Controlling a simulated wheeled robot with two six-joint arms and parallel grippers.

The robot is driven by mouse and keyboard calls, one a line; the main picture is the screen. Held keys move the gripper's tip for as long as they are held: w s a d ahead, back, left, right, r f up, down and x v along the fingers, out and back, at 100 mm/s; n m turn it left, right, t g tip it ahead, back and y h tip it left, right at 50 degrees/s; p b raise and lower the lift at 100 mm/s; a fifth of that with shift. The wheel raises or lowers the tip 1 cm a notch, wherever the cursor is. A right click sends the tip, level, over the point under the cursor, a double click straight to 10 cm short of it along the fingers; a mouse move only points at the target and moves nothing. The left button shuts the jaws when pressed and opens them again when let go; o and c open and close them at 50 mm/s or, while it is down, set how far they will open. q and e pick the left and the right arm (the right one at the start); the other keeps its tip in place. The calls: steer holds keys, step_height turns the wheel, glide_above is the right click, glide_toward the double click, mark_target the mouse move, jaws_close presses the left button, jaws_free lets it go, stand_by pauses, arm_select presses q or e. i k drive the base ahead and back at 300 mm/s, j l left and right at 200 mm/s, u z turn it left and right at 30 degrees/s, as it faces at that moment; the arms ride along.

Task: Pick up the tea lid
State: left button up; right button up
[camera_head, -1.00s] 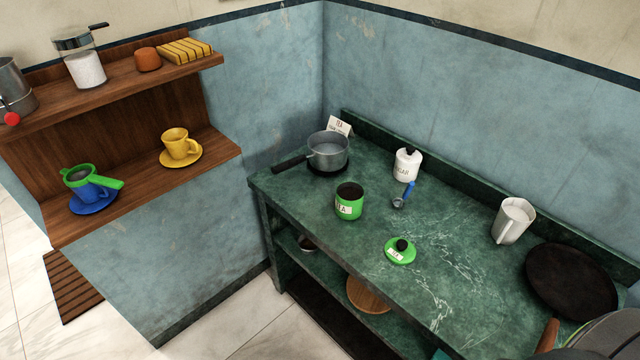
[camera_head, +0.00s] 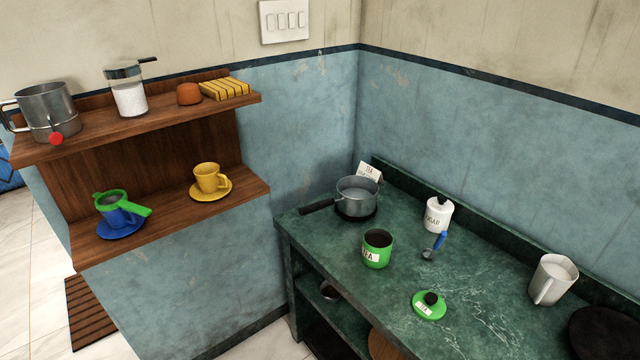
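The tea lid (camera_head: 427,309) is a flat green disc with a black knob and a small white label. It lies on the green counter, in front of the tea canister and apart from it. The tea canister (camera_head: 377,252) is green with a white label, stands upright and is open at the top, with dark contents. Neither of my grippers shows in the head view.
The green counter (camera_head: 480,322) also holds a saucepan (camera_head: 358,194), a white sugar jar (camera_head: 438,215), a blue-handled spoon (camera_head: 436,246), a metal jug (camera_head: 553,280) and a dark pan (camera_head: 604,334). A wooden shelf (camera_head: 165,212) with cups stands at the left.

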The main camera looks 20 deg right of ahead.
mark_target(429, 305)
steer(key=i+l+z, duration=0.1)
steer(key=z, duration=1.15)
steer(key=i+j, duration=0.15)
steer(key=j, duration=0.2)
steer(key=i+j, duration=0.15)
steer(key=j, duration=0.2)
steer(key=i+j, duration=0.15)
steer(key=j, duration=0.2)
